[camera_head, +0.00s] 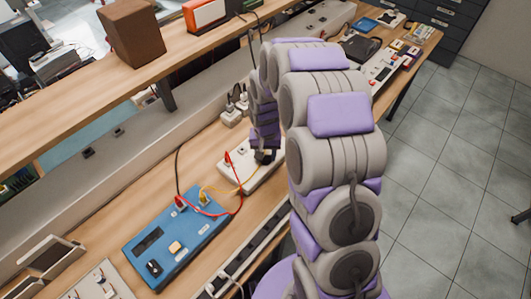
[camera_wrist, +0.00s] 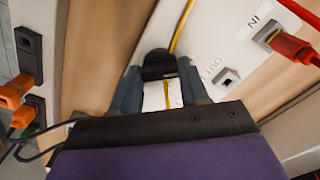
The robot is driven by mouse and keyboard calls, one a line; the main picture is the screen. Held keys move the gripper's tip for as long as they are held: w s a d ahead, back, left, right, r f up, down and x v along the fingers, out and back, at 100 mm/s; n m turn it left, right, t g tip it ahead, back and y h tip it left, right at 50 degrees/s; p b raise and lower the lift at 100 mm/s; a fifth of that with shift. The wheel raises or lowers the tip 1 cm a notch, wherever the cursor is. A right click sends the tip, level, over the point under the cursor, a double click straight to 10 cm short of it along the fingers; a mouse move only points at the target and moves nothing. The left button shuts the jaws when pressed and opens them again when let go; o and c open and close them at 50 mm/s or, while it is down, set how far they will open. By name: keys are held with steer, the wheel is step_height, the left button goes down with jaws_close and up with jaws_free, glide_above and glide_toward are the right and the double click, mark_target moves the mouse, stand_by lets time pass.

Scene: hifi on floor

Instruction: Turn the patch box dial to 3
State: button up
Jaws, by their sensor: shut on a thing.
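The patch box (camera_head: 262,170) is a white box on the bench, with a red plug (camera_wrist: 290,45) in its IN socket. Its OUT socket (camera_wrist: 227,77) looks empty in the wrist view. My gripper (camera_head: 264,155) is over the box, and in the wrist view its two fingers (camera_wrist: 160,88) are closed around the dial (camera_wrist: 158,66), which shows as a black knob. A yellow line shows below the knob between the fingers; I cannot tell whether it is a pointer or cable. The scale numbers are hidden, so the dial's setting cannot be read.
A blue box (camera_head: 176,244) with red and yellow leads stands in front of the patch box. White plugs (camera_head: 236,105) stand behind it. Orange plugs (camera_wrist: 18,105) sit at the left in the wrist view. A raised wooden shelf (camera_head: 90,95) runs along the left.

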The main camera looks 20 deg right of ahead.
steer(key=shift+c, duration=0.5)
steer(key=shift+r+m+p, duration=0.1)
steer(key=shift+m+p, duration=0.2)
steer(key=shift+m, duration=0.1)
steer(key=shift+m+p, duration=0.8)
steer(key=shift+m, duration=0.1)
steer(key=m+p, duration=0.4)
steer(key=m, duration=0.1)
steer(key=shift+r, duration=0.1)
steer(key=m+p, duration=0.3)
steer(key=m, duration=0.1)
steer(key=shift+w, duration=0.1)
steer(key=shift+m+p, duration=1.4)
steer(key=shift+m, duration=0.8)
